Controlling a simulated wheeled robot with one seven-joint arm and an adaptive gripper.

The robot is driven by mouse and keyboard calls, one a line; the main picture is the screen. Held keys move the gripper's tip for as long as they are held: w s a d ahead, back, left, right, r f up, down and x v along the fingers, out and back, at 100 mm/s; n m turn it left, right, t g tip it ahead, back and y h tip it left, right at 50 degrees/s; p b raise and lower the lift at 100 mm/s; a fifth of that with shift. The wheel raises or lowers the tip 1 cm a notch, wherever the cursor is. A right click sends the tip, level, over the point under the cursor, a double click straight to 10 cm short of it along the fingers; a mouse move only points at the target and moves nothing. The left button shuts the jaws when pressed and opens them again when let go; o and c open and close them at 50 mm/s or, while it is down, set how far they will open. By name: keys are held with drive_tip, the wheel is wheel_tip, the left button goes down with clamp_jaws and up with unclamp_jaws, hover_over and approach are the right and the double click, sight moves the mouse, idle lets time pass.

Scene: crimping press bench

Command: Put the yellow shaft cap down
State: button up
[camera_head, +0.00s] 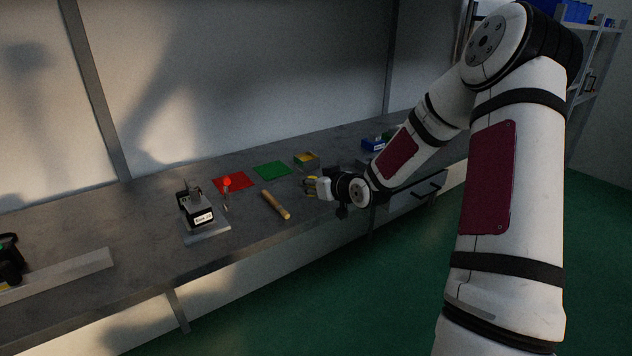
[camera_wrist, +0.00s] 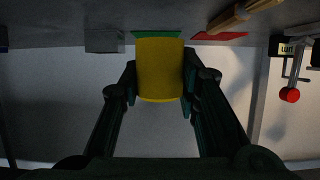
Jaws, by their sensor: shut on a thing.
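The yellow shaft cap (camera_wrist: 160,70) is held between the two dark fingers of my gripper (camera_wrist: 161,80), which is shut on it. In the head view the cap (camera_head: 311,187) shows as a small yellow patch at the fingers of my gripper (camera_head: 319,188), near the bench's front edge. It appears to be above the bench top; the exact gap cannot be told. The wrist view is upside down, and the cap hides part of the green mat (camera_wrist: 142,34) behind it.
On the bench (camera_head: 140,225) are a red mat (camera_head: 232,187), a green mat (camera_head: 271,170), a small open box (camera_head: 306,160), a tan rod (camera_head: 275,205) and a press (camera_head: 199,216) with a red knob (camera_head: 227,181). Blue bins (camera_head: 373,145) stand right. Bare bench lies around the rod.

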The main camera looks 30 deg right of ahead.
drive_tip(key=w+d, duration=0.3)
drive_tip(key=w, duration=0.2)
drive_tip(key=w+d+f, duration=0.1)
drive_tip(key=w+d, duration=0.1)
drive_tip(key=w, duration=0.1)
drive_tip(key=shift+d, duration=0.35)
drive_tip(key=shift+w, duration=0.15)
drive_tip(key=shift+f, duration=1.7)
drive_tip(key=shift+f, duration=0.15)
drive_tip(key=o, duration=0.8)
drive_tip(key=shift+o, duration=0.2)
